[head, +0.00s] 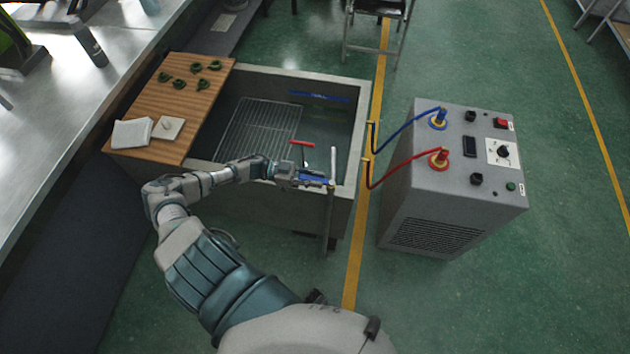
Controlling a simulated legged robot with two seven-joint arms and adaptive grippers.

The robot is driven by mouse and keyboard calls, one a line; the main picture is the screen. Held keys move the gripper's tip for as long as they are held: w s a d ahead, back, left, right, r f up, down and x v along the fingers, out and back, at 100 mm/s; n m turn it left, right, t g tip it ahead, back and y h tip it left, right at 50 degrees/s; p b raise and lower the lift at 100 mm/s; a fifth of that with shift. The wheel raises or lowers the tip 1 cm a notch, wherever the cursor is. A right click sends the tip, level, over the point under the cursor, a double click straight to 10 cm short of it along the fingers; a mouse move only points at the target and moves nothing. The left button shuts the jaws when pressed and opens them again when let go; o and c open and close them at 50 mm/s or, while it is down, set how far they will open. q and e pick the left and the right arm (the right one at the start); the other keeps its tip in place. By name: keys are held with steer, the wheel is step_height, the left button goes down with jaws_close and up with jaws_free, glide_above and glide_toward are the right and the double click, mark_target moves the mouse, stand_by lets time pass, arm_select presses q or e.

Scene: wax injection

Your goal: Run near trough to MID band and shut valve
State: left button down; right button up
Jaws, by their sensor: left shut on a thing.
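A grey trough (344,203) stands in the middle, with a wire rack (258,128) inside. How high any water stands in it I cannot tell. A blue handle (316,181) is at its near rim, by the top of a vertical pipe (328,222). My left gripper (308,180) reaches over the near rim and is shut on the blue handle, hiding part of it. A red handle (302,143) and a pale upright bar (333,163) show just beyond it. A blue strip (320,96) runs along the far inner wall. My right gripper is not in view.
A wooden board (200,105) with several green pieces (180,84) and a white cloth (131,133) covers the trough's left end. A grey machine (440,180) with blue and red hoses stands at the right. A metal bench (60,110) is at the left; a chair (378,20) stands behind.

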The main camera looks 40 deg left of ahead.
arm_select(q)
steer(key=shift+w, duration=0.1)
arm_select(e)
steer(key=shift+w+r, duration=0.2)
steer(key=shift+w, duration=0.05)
arm_select(q)
steer(key=c, duration=1.2)
jaws_free()
steer(key=shift+o, duration=1)
steer(key=shift+w, duration=0.1)
steer(key=v, duration=1.2)
steer(key=shift+f, duration=0.15)
steer(key=shift+w, duration=0.15)
